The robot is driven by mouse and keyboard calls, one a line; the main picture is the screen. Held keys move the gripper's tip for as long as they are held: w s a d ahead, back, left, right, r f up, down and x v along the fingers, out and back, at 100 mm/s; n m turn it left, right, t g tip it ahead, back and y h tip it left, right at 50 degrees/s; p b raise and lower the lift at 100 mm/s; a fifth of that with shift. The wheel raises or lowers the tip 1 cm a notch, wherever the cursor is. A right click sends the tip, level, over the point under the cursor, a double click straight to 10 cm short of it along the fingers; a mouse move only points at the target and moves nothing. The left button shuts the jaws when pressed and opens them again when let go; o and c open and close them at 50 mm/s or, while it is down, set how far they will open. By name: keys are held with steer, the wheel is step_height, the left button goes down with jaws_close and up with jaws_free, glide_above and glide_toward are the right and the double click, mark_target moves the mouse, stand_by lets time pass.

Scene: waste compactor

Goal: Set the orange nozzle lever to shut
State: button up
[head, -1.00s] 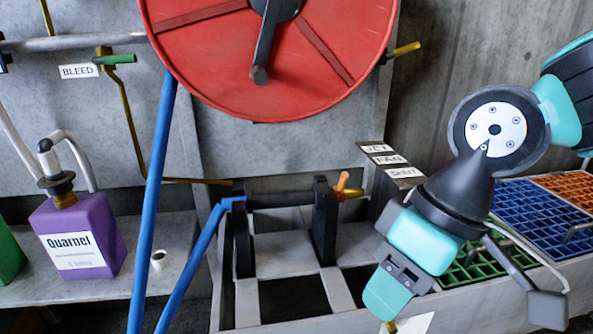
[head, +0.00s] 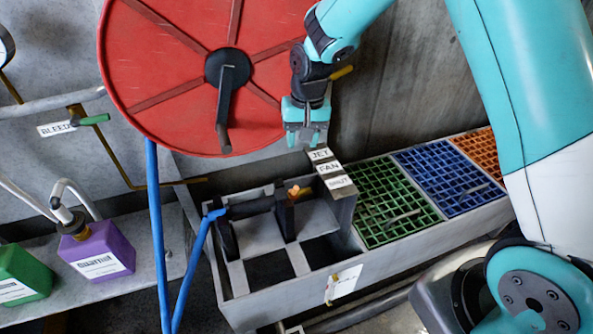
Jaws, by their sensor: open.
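The orange nozzle lever (head: 294,192) stands up from the nozzle at the right end of the dark lance, which rests on two black supports (head: 286,214) in the grey trough. A plate with the labels JET, FAN and SHUT (head: 331,170) is right of the lever, JET at the far end and SHUT (head: 339,182) nearest. Which label the lever matches I cannot tell. My gripper (head: 306,140) is open and empty, pointing down, above and slightly right of the lever, apart from it. It is in front of the red reel's right edge.
The red hose reel (head: 180,100) with its crank is behind on the left. The blue hose (head: 158,240) runs down to the lance. Green (head: 385,215), blue and orange grates lie right of the label plate. Purple (head: 100,250) and green jugs stand on the left shelf.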

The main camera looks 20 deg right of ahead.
mark_target(296, 193)
steer(key=f, duration=0.5)
steer(key=a+f, duration=0.1)
steer(key=f, duration=1.1)
steer(key=shift+w+a+f, duration=0.15)
steer(key=shift+w+f, duration=0.1)
